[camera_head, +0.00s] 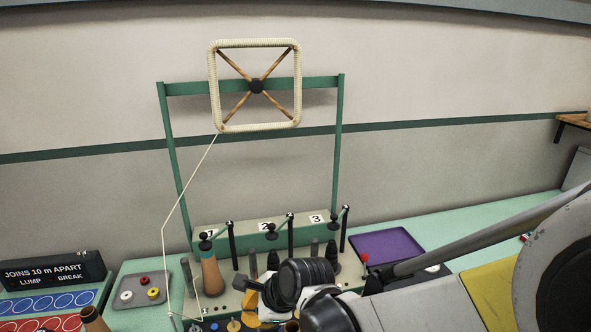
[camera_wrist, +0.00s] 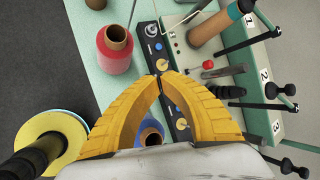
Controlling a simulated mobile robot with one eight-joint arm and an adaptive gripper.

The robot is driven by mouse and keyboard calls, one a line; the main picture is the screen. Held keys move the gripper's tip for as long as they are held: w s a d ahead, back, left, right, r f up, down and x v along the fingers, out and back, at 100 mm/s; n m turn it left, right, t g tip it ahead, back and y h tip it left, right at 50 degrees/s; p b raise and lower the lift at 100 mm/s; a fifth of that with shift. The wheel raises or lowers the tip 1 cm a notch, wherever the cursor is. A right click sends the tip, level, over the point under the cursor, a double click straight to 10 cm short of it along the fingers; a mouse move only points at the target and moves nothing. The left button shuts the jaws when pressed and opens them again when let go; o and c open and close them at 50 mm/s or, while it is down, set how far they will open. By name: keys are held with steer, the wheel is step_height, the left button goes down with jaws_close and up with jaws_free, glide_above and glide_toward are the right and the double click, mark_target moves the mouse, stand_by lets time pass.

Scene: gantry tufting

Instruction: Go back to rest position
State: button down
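My gripper (camera_wrist: 164,76) shows in the wrist view with its two yellow fingers meeting at the tips and nothing visible between them. It is over a dark control strip (camera_wrist: 152,45) with knobs. In the head view the wrist and gripper come in from the lower right, and the dark wrist covers part of the machine base. The green machine (camera_head: 340,180) carries a square yarn-wound frame (camera_head: 213,85) on its crossbar. A pale thread (camera_head: 190,178) runs from that frame down to the base. A brown cone (camera_head: 211,274) stands at station 1.
A purple tray (camera_head: 386,246) lies right of the machine. In the wrist view, a red spool (camera_wrist: 115,47), a yellow spool (camera_wrist: 48,130) and a blue spool (camera_wrist: 150,134) are near the fingers.

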steer(key=s+d+n+t+h+b, duration=0.1)
steer(key=s+d+n+b, duration=0.3)
steer(key=d, duration=0.5)
steer(key=s+d+f+n+t+h+b, duration=0.1)
steer(key=s+d+n+h+b, duration=0.2)
steer(key=d+n, duration=0.3)
steer(key=s+d+f+n+h+b, duration=0.1)
steer(key=s+d+n+b, duration=0.4)
steer(key=d, duration=0.8)
steer(key=shift+d+f+n+t+h, duration=0.25)
steer(key=shift+n+t+h, duration=0.15)
steer(key=shift+h, duration=0.1)
steer(key=shift+a, duration=0.1)
